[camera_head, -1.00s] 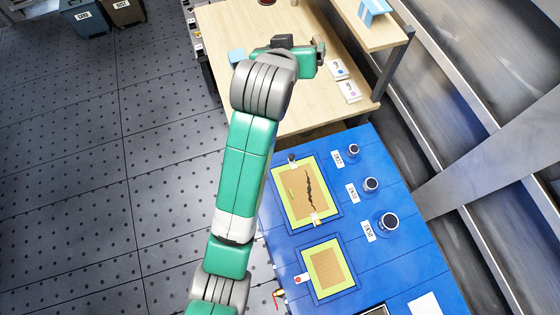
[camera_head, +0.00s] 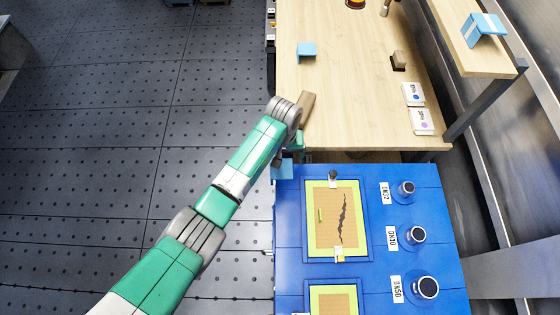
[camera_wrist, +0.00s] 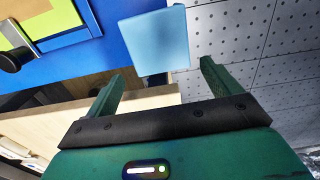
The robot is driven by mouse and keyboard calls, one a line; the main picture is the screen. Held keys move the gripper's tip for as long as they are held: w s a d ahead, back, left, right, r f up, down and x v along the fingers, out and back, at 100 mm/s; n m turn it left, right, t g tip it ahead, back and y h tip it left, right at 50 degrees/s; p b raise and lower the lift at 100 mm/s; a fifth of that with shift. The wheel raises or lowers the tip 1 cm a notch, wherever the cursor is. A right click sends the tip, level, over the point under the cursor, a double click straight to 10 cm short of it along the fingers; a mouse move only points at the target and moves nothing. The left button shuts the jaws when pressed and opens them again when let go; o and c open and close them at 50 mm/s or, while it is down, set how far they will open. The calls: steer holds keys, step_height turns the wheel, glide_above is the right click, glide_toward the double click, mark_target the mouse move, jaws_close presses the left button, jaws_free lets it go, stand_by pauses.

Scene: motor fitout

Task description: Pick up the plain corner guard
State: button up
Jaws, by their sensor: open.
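A plain light blue corner guard (camera_head: 282,169) sits at the near-left edge where the blue bench meets the wooden table, partly hidden by my arm in the head view. In the wrist view the light blue panel (camera_wrist: 155,40) shows no stripe and lies just beyond my gripper (camera_wrist: 158,72). My gripper's fingers are apart with nothing between them, and the panel lies ahead of the gap. A second plain light blue piece (camera_head: 306,50) stands on the wooden table. A light blue piece with a white stripe (camera_head: 483,28) is on the raised shelf.
The blue bench (camera_head: 290,230) carries framed panels, one with a dark crack (camera_head: 344,215), and several dark-topped fittings by labels (camera_head: 415,235). A brown block (camera_head: 307,106) lies on the wooden table (camera_head: 340,110) close to my arm. Perforated floor (camera_head: 120,150) is open to the left.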

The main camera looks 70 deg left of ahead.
step_height(320, 180, down, 5)
steer(key=shift+s+a+r+b, duration=0.1)
steer(key=shift+s+a+b, duration=0.05)
steer(key=shift+b, duration=0.65)
steer(key=c, duration=1.1)
steer(key=shift+r, duration=0.1)
step_height(320, 180, up, 10)
steer(key=p, duration=0.3)
steer(key=shift+c, duration=0.2)
